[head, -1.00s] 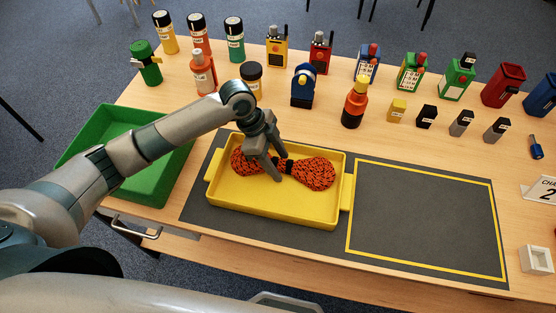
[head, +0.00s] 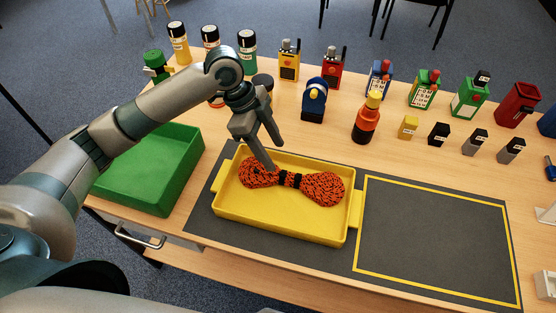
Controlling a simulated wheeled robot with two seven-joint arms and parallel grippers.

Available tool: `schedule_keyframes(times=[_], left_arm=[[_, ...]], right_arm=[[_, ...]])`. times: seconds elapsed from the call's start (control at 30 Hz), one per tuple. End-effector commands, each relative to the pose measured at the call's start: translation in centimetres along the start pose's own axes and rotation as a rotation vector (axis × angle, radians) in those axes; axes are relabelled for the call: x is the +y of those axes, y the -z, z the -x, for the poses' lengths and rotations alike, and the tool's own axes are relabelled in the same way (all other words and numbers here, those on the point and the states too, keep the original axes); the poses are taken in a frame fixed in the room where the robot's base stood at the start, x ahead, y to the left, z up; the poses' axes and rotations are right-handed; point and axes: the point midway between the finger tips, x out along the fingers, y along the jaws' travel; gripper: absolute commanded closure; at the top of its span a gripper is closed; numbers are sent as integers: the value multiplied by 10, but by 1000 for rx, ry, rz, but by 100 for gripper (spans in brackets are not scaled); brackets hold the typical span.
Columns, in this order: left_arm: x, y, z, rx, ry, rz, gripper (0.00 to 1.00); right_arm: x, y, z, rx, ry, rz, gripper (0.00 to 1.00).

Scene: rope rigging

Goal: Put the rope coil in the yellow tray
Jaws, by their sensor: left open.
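The rope coil (head: 320,187), orange-red with dark flecks and black bands round its middle, lies inside the yellow tray (head: 270,224), along its far side. The tray sits on the dark mat. My left gripper (head: 274,156) is open and empty above the tray's far left part, with its fingers pointing down. One fingertip overlaps the coil's left loop in the picture, and I cannot tell whether it touches. My right gripper does not show.
A green tray (head: 137,200) stands left of the yellow one. A yellow-outlined area (head: 435,237) of the mat on the right is empty. Behind stand several bottles, radios and small boxes, including an orange-and-black bottle (head: 366,122) and a blue item (head: 314,100).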

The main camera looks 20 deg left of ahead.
Motion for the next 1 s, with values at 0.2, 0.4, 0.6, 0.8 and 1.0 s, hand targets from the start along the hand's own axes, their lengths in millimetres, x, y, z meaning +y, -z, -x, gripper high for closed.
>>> schedule_keyframes(times=[0.2,0.4,0.6,0.8,1.0], left_arm=[[0,0,13,0,0,-2,47],[0,0,14,0,-1,-1,47],[0,0,14,0,-1,-1,47],[0,1,16,0,-1,-1,47],[1,8,31,0,-1,-1,47]], right_arm=[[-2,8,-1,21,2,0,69],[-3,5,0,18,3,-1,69],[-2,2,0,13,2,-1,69],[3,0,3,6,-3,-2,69],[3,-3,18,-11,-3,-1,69]])
